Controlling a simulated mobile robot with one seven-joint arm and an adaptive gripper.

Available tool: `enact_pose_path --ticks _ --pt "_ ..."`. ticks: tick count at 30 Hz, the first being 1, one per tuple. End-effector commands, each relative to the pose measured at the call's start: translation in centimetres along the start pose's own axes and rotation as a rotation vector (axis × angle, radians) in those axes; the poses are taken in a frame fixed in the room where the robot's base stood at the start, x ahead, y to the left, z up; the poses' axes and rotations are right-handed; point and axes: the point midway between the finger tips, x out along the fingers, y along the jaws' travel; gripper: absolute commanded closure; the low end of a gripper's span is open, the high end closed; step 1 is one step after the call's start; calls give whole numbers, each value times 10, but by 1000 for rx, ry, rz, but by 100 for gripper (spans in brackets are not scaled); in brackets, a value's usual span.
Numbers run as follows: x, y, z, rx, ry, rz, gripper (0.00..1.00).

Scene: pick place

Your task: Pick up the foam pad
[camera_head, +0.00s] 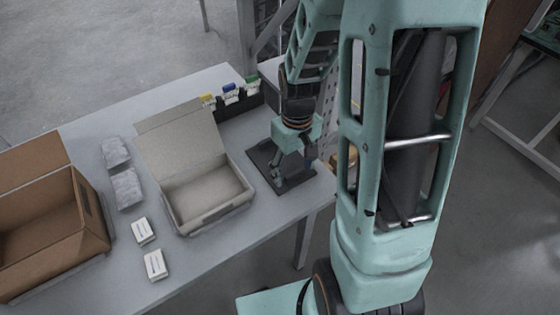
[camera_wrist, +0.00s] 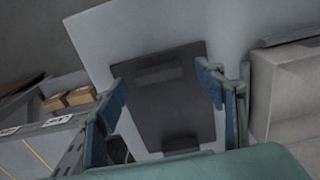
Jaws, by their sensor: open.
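The foam pad appears to be the dark grey flat rectangle (camera_head: 262,159) lying at the right end of the table. My gripper (camera_head: 293,172) points down over the pad. In the wrist view my gripper (camera_wrist: 161,74) has its blue-padded fingers spread wide, one on each side of the pad, with nothing between them. The gap between fingertips and pad is hard to judge. My gripper hides part of the pad in the head view.
An open light box (camera_head: 207,222) stands just left of the pad. Further left are two wrapped packs (camera_head: 126,188), two small white boxes (camera_head: 154,265) and a brown carton (camera_head: 40,240). Small coloured bins (camera_head: 231,94) line the back edge.

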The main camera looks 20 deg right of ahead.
Motion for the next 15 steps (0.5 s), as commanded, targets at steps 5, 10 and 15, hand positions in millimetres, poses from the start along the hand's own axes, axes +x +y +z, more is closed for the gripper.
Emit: enact_pose_path --ticks 5,10,15 --pt "8 0 0 0 1 1 36" --pt "7 0 0 0 1 1 38" --pt "7 0 0 0 1 1 57"
